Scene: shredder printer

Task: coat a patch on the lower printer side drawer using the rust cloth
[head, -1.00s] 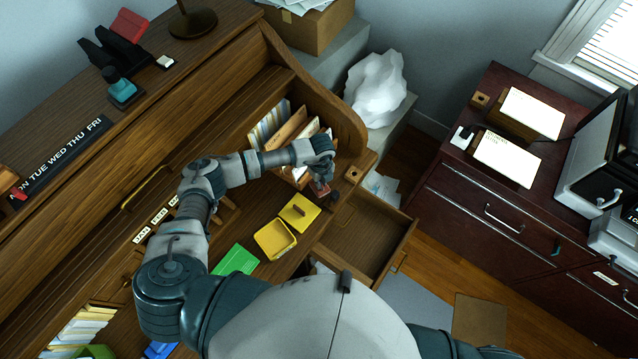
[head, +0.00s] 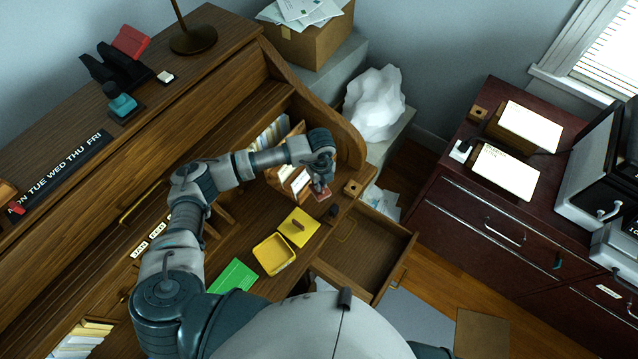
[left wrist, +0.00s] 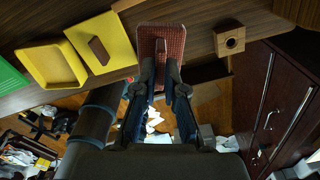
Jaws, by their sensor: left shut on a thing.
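The rust cloth shows as a reddish-brown textured pad (left wrist: 165,38) with a raised grip, at top centre of the left wrist view. My left gripper (left wrist: 160,72) is shut on that grip. In the head view the left gripper (head: 320,180) holds the pad (head: 322,193) at the right end of the desk, close over its surface; whether they touch is unclear. The dark red cabinet (head: 470,232) with handled drawers stands at right, apart from the gripper; printer-like machines sit on it. Its lower fronts are partly cut off. My right gripper is out of view.
A yellow tray (head: 273,254) and yellow lid (head: 298,227) lie beside the pad. A wooden block with a hole (head: 352,187) sits at the desk's right edge. An open wooden desk drawer (head: 365,250) juts out between desk and cabinet. Floor shows beyond it.

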